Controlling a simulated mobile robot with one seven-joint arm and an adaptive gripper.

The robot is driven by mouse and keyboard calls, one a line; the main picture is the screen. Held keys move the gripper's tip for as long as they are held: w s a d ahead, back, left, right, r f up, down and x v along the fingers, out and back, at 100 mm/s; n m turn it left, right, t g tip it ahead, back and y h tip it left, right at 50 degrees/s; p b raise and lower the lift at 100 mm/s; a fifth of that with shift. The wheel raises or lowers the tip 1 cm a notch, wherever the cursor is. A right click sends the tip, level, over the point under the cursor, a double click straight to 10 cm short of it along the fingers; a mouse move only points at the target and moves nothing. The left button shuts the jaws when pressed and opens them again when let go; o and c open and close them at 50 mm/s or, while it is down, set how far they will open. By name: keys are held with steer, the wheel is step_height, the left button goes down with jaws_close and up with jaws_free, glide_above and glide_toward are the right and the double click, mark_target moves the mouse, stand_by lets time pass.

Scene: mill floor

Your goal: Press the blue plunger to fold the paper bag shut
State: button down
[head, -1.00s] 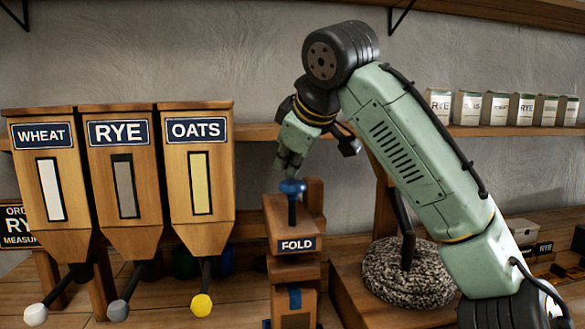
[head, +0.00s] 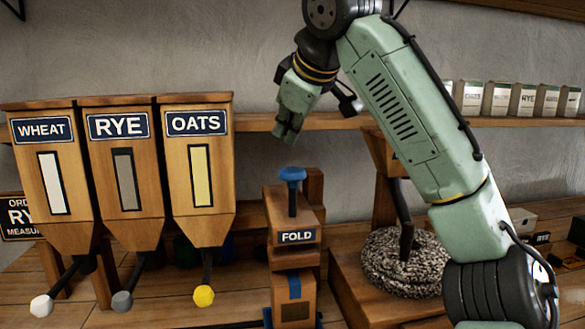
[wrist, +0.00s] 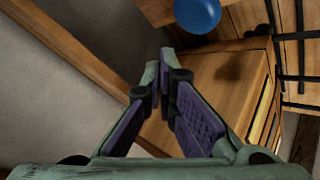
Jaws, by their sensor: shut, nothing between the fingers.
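The blue plunger (head: 292,174) stands upright on its dark stem, on top of the wooden press (head: 305,222) with the FOLD sign. Below the FOLD block is a brown boxy item (head: 294,310) with a blue strip, probably the paper bag; I cannot tell whether its top is folded. My gripper (head: 287,138) is shut and empty, pointing down above the plunger with a clear gap in the head view. In the wrist view, the fingertips (wrist: 164,76) are together and the round blue plunger top (wrist: 197,13) shows at the upper edge, apart from them.
Wheat, rye and oats bins (head: 118,170) with knobbed levers stand left of the press. A mottled grey round stone (head: 403,264) sits to the right. A shelf (head: 255,122) with small packets (head: 497,98) runs along the wall behind.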

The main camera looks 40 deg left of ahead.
steer(key=shift+r, duration=1.1)
steer(key=shift+d+f, duration=0.1)
